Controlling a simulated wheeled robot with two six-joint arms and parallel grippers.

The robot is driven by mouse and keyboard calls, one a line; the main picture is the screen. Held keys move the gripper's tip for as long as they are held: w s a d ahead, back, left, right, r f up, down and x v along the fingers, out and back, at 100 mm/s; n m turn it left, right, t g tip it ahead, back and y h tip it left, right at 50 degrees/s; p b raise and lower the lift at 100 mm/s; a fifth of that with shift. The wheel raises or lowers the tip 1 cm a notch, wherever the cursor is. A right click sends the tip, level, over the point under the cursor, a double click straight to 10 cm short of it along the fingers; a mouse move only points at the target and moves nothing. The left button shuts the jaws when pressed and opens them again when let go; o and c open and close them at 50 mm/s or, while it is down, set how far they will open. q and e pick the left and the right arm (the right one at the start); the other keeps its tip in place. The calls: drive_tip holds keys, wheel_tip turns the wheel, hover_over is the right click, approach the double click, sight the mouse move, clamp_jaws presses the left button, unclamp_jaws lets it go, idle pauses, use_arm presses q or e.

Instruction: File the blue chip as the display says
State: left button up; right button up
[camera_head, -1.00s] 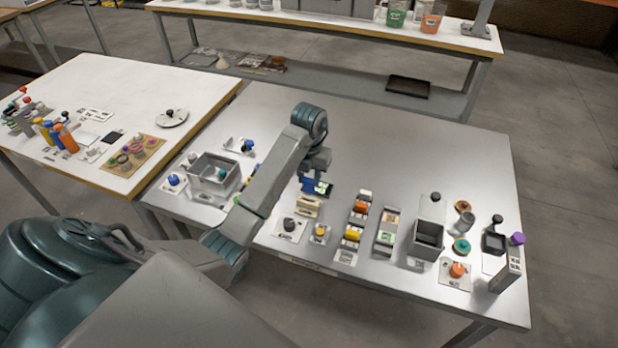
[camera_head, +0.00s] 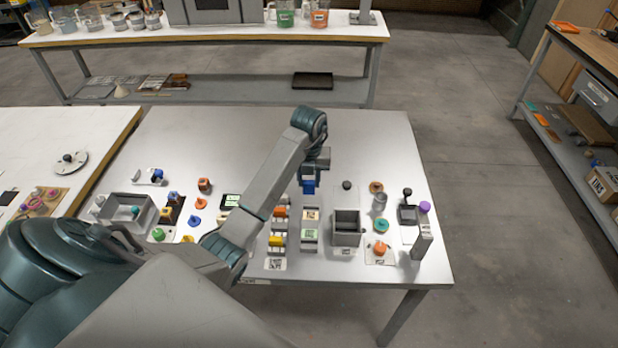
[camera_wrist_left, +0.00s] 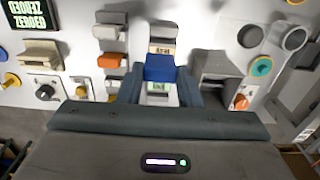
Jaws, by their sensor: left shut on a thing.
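My left gripper (camera_head: 309,188) is shut on the blue chip (camera_head: 308,187) and holds it above the table, behind the rack with pale and green labels (camera_head: 311,238). In the left wrist view the blue chip (camera_wrist_left: 159,68) sits between the two fingers, in front of that rack's upper label; a green label shows just below it. Left of it stands a rack with orange and yellow chips (camera_head: 277,242). The display (camera_wrist_left: 31,18) has green characters, which I cannot read surely; it also shows in the head view (camera_head: 230,201), partly beside my arm. My right gripper is not in view.
A grey open box (camera_head: 347,228) stands right of the racks. Further right are an orange knob (camera_head: 379,248), a green ring (camera_head: 381,225) and a purple-topped upright post (camera_head: 423,232). A grey tray (camera_head: 128,211) is at the left. The far part of the table is clear.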

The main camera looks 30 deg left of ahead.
sight(311, 194)
use_arm(q)
drive_tip(key=shift+w+d, duration=0.2)
drive_tip(key=shift+d, duration=0.1)
drive_tip(key=shift+f+b, duration=0.9)
drive_tip(key=shift+f, duration=0.4)
drive_tip(key=shift+f+b, duration=1.5)
drive_tip(key=shift+b, duration=0.05)
drive_tip(key=shift+f+b, duration=0.3)
drive_tip(key=shift+f+b, duration=0.45)
drive_tip(key=shift+f, duration=0.05)
drive_tip(key=shift+f, duration=0.1)
drive_tip(key=shift+f+b, duration=0.4)
drive_tip(key=shift+b, duration=0.15)
